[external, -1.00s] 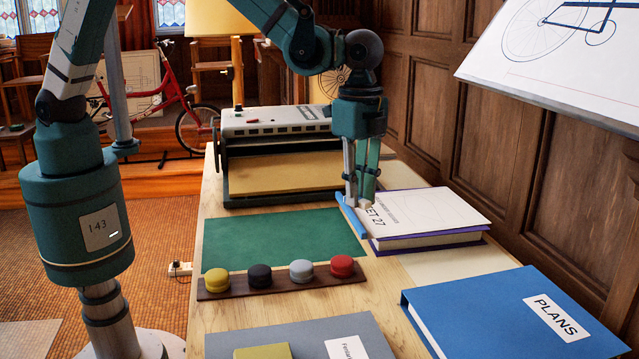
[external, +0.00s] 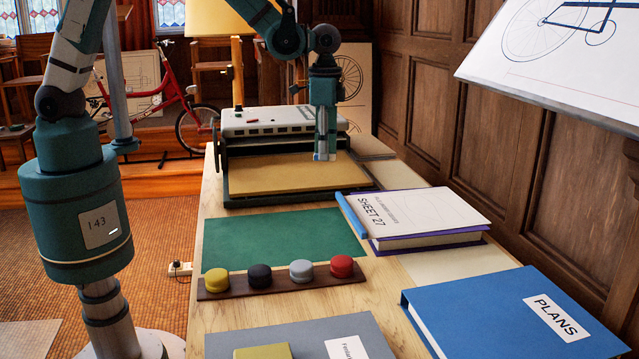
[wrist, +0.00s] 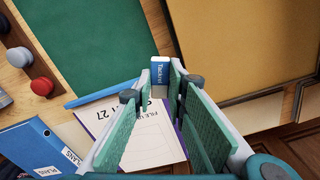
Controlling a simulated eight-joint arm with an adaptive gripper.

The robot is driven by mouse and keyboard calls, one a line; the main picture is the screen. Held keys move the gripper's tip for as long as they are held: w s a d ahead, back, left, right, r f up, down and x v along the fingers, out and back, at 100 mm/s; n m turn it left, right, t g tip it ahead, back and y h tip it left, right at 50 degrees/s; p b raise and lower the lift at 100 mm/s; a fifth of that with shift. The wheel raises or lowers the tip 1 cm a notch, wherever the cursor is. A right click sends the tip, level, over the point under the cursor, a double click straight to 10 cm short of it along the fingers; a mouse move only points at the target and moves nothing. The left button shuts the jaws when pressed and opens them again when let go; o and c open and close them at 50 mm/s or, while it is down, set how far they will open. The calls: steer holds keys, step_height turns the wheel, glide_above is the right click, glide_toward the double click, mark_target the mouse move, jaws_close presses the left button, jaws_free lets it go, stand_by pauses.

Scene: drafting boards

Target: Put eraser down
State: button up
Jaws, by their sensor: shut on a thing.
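The eraser (wrist: 160,76) is a small white block with a blue label, seen in the wrist view at the tips of my fingers. My gripper (external: 325,155) is shut on it and points straight down. In the external view the eraser's pale end barely shows at the fingertips, in line with the tan bed (external: 270,178) of the grey machine. The wrist view looks down on the gap between the green mat (wrist: 85,40) and the tan bed (wrist: 235,40). The eraser's height above the table is hard to tell.
The SHEET 27 book (external: 415,210) lies right of the green mat (external: 285,240), with a blue strip (external: 350,215) along its left edge. A rack with yellow, black, grey and red knobs (external: 285,287) is in front. A blue PLANS binder (external: 515,310) lies front right.

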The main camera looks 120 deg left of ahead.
steer(key=s+a+n, duration=0.2)
steer(key=s+a, duration=0.1)
steer(key=s, duration=0.4)
steer(key=s+a+n, duration=0.2)
steer(key=s+a, duration=0.1)
steer(key=s, duration=0.4)
steer(key=shift+s+a, duration=0.25)
glide_above(297, 176)
steer(key=shift+w+d+f, duration=0.1)
steer(key=shift+d+f, duration=0.05)
steer(key=shift+f, duration=2.9)
steer(key=shift+f+b, duration=0.45)
steer(key=shift+f, duration=1.4)
steer(key=shift+f, duration=0.15)
steer(key=o, duration=0.8)
